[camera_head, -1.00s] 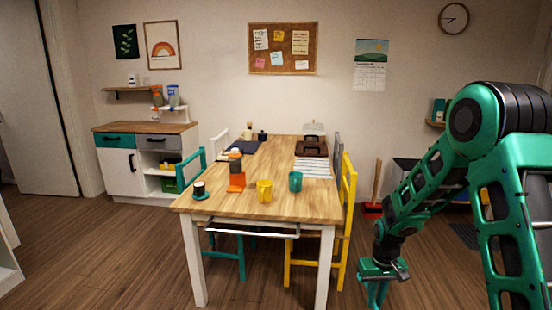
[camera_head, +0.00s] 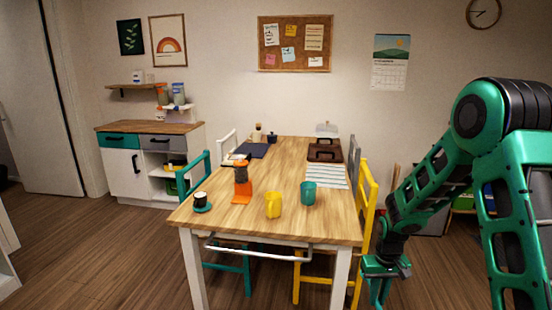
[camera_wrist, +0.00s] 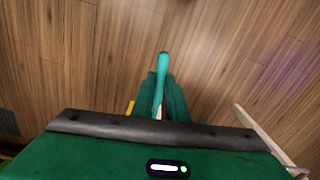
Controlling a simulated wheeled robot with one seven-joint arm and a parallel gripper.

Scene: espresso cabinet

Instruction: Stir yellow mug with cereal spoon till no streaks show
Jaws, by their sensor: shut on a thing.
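The yellow mug (camera_head: 273,206) stands upright near the front edge of the wooden table (camera_head: 240,222). Its inside cannot be made out from here. My gripper (camera_head: 378,291) hangs low at the right, beyond the table's front right corner and apart from the mug. In the wrist view, my gripper (camera_wrist: 161,98) is shut on a slim teal handle (camera_wrist: 163,62), which looks like the cereal spoon. The handle's rounded end sticks out past the fingers over the wood floor. The spoon's bowl is not seen.
A teal mug (camera_head: 308,194) stands right of the yellow one. A yellow chair (camera_head: 368,207) stands between my gripper and the table's right side.

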